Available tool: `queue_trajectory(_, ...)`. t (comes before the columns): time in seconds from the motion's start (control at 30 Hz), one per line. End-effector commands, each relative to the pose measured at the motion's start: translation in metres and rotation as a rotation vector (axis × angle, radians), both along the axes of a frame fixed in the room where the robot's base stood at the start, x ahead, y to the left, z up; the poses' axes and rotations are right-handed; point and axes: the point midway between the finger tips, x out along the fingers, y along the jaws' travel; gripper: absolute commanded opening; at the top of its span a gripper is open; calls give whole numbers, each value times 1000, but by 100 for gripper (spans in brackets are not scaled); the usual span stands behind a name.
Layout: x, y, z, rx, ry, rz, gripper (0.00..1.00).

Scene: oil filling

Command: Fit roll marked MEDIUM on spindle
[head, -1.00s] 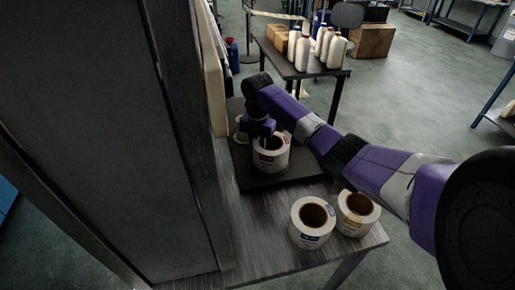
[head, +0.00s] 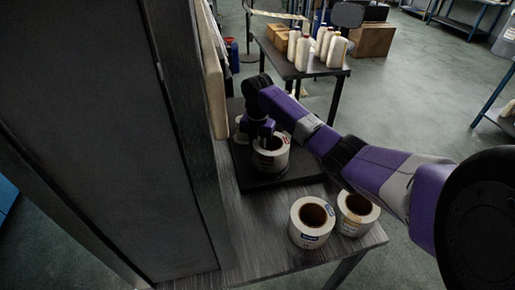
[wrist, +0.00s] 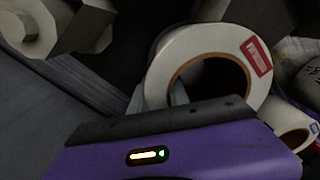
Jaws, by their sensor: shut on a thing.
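My gripper (head: 265,140) points down at the white roll (head: 276,162) over the dark platform. It is shut on this roll's wall, with the hollow core facing up. In the wrist view the held roll (wrist: 172,67) fills the middle, with a red label on its rim; its lettering is too small to read. I cannot tell whether the roll touches the platform. A pale round part (head: 240,132) shows just left of my gripper, partly hidden. I cannot tell whether it is the spindle.
Two more rolls stand on the grey table's (head: 260,238) near end, one with a blue label (head: 311,238), the other with an orange-brown one (head: 352,222). A tall dark cabinet (head: 110,130) blocks the left. White bottles (head: 336,50) stand on a table behind.

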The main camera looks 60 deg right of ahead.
Motion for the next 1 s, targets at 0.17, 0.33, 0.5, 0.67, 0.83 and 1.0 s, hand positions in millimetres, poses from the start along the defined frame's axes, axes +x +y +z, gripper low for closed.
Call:
queue_trajectory(0.17, -1, 0, -2, 0, 3, -2, 0)
queue_trajectory(0.33, -2, 0, -3, 1, 4, -2, 0)
queue_trajectory(0.5, -2, 0, -3, 1, 6, -2, 47)
queue_trajectory(0.67, -4, 0, -4, 3, 9, -4, 47)
queue_trajectory(0.83, -5, 0, -5, 4, 12, -6, 47)
queue_trajectory(1.0, -6, 0, -7, 5, 16, -7, 47)
